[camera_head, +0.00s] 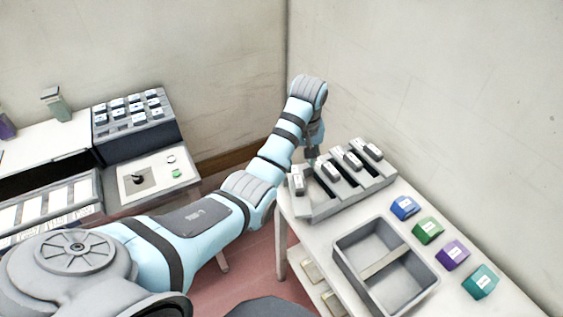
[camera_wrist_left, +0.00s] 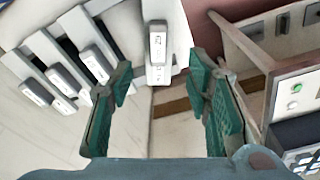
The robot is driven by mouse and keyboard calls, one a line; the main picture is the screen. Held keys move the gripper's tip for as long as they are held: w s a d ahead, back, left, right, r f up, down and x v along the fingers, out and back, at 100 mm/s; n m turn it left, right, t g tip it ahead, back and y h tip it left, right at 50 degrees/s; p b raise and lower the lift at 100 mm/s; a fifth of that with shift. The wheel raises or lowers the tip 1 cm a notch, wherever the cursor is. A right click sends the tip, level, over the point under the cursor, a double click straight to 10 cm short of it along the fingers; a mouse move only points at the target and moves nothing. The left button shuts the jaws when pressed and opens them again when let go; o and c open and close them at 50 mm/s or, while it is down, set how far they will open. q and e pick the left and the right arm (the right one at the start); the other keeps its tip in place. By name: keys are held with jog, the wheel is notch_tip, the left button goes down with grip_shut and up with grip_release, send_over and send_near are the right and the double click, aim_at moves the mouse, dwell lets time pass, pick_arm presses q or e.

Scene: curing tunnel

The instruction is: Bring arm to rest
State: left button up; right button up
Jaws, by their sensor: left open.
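My left arm (camera_head: 190,235) reaches from the lower left across the gap to the right-hand table. My left gripper (camera_head: 312,158) points down at the slotted grey rack (camera_head: 325,205), partly hidden by its own wrist. In the left wrist view my left gripper (camera_wrist_left: 160,85) shows two green-padded fingers spread apart with nothing between them. A dark block with a pale labelled top (camera_wrist_left: 157,45) lies beyond the fingertips, in the rack's end slot; it also shows in the head view (camera_head: 297,180). It looks apart from the fingers. My right gripper is not in view.
The white table (camera_head: 480,235) holds a grey two-part bin (camera_head: 345,262) and blue (camera_head: 404,207), green (camera_head: 428,230), purple (camera_head: 452,254) and teal (camera_head: 481,281) labelled blocks. Other blocks (camera_head: 353,160) sit in the rack. A console (camera_head: 140,130) stands left. Walls close the corner behind.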

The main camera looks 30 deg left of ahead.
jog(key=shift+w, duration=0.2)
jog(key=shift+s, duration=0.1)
